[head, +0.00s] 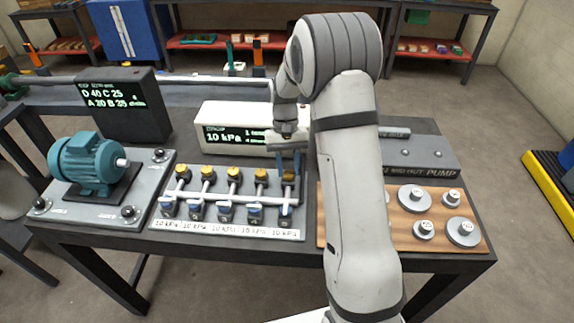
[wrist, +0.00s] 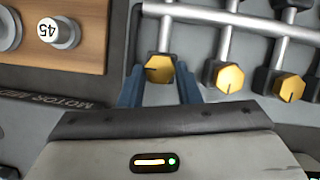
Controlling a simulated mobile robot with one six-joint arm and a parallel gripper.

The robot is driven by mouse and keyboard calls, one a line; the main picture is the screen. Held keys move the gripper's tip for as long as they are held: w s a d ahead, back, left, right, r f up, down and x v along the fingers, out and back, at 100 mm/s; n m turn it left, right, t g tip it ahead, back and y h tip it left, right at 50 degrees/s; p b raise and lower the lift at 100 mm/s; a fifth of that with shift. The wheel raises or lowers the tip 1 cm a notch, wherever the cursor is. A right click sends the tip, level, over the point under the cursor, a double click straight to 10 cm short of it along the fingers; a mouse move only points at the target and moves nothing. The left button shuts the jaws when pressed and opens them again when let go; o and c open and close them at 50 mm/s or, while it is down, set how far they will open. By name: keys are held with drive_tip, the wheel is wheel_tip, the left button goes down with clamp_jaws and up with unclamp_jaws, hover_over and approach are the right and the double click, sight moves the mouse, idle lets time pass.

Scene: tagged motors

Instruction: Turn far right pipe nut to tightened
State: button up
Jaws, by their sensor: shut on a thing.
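The far right pipe nut (head: 289,175) is a yellow hex nut at the right end of a row of several on the pipe rack (head: 240,192). In the wrist view this nut (wrist: 160,68) is the leftmost, with a thin dark mark on its face. My gripper (head: 288,165) points down over it. In the wrist view the blue fingers of my gripper (wrist: 159,80) stand on either side of the nut and are shut on it. The fingers partly hide the nut in the head view.
The neighbouring yellow nut (wrist: 227,77) is close to one finger. A wooden board (head: 405,235) with round weights lies right of the rack. A white display box (head: 235,128) reading 10 kPa stands behind. A teal motor (head: 85,160) stands at left.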

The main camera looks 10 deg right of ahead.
idle(0.3)
drive_tip(key=o, duration=1)
drive_tip(key=v, duration=0.8)
